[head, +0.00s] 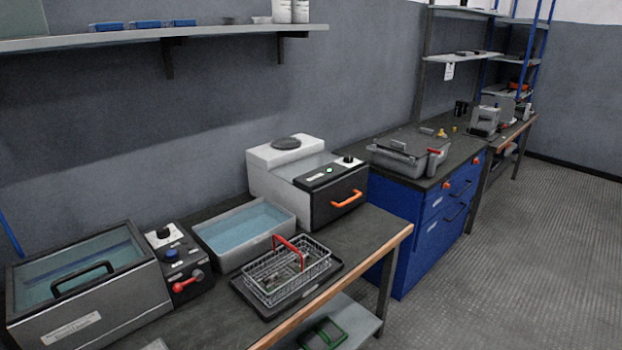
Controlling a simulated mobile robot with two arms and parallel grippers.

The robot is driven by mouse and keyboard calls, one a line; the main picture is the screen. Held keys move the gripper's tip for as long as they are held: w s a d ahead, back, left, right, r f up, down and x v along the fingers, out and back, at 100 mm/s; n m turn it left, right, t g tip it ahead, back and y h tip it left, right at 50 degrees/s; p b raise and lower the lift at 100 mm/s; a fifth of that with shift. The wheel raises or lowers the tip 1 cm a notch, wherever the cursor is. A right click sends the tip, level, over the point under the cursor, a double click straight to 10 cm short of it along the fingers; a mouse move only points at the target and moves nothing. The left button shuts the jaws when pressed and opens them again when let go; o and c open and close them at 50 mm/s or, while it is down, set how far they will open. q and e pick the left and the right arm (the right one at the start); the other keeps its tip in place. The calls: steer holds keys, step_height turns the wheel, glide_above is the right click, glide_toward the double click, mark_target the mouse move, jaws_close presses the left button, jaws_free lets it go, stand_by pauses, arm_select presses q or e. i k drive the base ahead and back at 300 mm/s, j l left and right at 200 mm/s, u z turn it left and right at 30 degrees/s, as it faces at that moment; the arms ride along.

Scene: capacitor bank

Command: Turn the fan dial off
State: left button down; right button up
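A white and black machine (306,180) stands on the bench in the middle of the head view. It has a round dark grey disc (285,143) on top, an orange handle on its front, and a green light. A small black dial (347,159) sits on a white patch at its upper right. Another black dial (163,232) is on the dark control box (178,262) at left, above a blue knob and a red lever. No label tells me which is the fan dial, and the dial settings are too small to read. Neither gripper shows.
A lidded grey bath (85,284) stands at left, and an open tray of blue liquid (243,233) at centre. A wire basket with a red handle (287,271) sits on a dark tray. Blue cabinets (408,238) stand behind right. The floor (530,240) at right is clear.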

mark_target(347, 158)
steer(key=u, duration=0.45)
steer(key=i+l+u, duration=0.15)
steer(key=l+u, duration=0.25)
steer(key=i+l+u, duration=0.1)
steer(key=l+u, duration=0.65)
steer(key=l, duration=0.1)
